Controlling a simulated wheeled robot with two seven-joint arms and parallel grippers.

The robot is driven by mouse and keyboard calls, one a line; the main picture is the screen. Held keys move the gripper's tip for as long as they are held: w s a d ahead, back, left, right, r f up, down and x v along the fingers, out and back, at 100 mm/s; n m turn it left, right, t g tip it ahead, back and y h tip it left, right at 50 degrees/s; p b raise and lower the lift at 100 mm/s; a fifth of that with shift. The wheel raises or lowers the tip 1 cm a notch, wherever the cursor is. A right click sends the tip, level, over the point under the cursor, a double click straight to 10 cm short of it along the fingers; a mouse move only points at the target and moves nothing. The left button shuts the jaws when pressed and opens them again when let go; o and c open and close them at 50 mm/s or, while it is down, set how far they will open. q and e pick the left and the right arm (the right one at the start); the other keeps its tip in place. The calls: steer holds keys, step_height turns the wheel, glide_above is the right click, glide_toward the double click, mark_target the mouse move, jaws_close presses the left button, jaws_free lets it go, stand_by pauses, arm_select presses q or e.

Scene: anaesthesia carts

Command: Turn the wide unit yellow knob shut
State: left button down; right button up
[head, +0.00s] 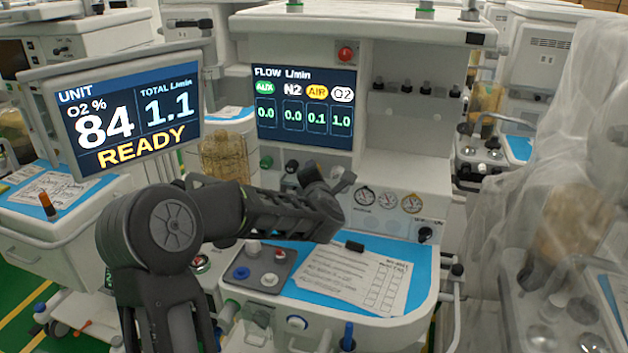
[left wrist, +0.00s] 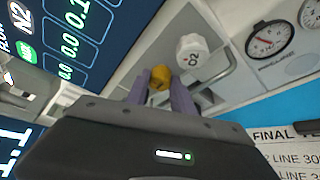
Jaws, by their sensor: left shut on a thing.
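The yellow knob (left wrist: 160,76) is on the front panel of the wide unit, beside a white O2 knob (left wrist: 190,52). My left gripper (left wrist: 161,84) is shut on the yellow knob, with one finger on each side of it. In the head view my left arm reaches across to the panel below the flow screen (head: 305,107), and its hand hides the yellow knob there. The flow screen reads AIR 0.1 and O2 1.0, with AUX and N2 at 0.0. The tilted unit screen (head: 125,115) reads O2 84 %, total 1.1 L/min and READY. My right gripper is not in view.
A metal guard bar (left wrist: 222,84) runs close around the knobs. Gauges (head: 388,201) sit to their right. Below are a blue worktop with a checklist (head: 350,277) and a grey tray (head: 258,268). A plastic-draped unit (head: 545,200) stands at the right.

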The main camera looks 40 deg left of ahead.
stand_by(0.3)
arm_select(q)
steer(key=c, duration=1.4)
jaws_free()
steer(key=shift+o, duration=0.2)
steer(key=b+v, duration=0.1)
steer(key=v, duration=0.7)
steer(key=shift+b, duration=0.3)
steer(key=shift+f, duration=0.15)
